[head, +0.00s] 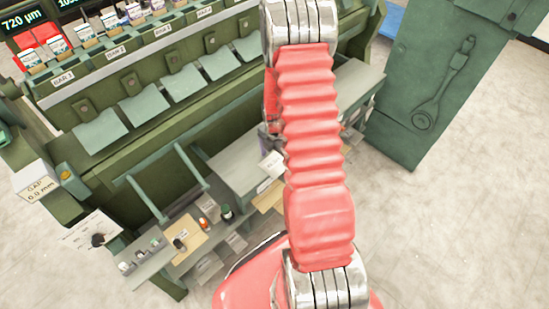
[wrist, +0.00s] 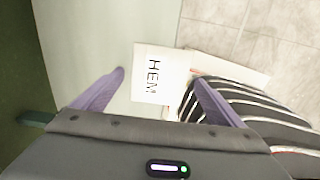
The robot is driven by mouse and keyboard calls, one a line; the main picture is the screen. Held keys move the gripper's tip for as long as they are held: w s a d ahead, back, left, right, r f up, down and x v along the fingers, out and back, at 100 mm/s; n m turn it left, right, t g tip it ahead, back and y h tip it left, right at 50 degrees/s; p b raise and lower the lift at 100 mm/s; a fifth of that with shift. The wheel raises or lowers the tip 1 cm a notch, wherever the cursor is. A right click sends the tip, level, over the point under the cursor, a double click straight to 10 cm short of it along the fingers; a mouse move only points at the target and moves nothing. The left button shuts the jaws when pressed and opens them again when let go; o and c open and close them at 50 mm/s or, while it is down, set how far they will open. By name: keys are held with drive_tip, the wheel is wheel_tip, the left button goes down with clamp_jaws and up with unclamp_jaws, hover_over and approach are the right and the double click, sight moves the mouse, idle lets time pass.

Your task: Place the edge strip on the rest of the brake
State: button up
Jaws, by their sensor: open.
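My gripper (wrist: 158,78) is open in the wrist view, its two purple fingers apart with nothing held between them. A white card marked HEM (wrist: 152,75) lies beyond and between the fingertips, at the edge of a pale green surface (wrist: 80,50). In the head view, the red arm hides most of my gripper, and a white card (head: 272,163) shows beside it over the pale shelf (head: 240,158) of the green brake (head: 160,85). I cannot pick out the edge strip or the brake's rest with certainty.
A dark white-striped thing (wrist: 255,115) lies by the right finger, with a pale flat piece (wrist: 235,66) behind it. A low shelf (head: 150,262) holds small bottles and cards. A green cabinet (head: 425,80) stands at right. Open floor lies at lower right.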

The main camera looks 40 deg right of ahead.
drive_tip(key=c, duration=1.1)
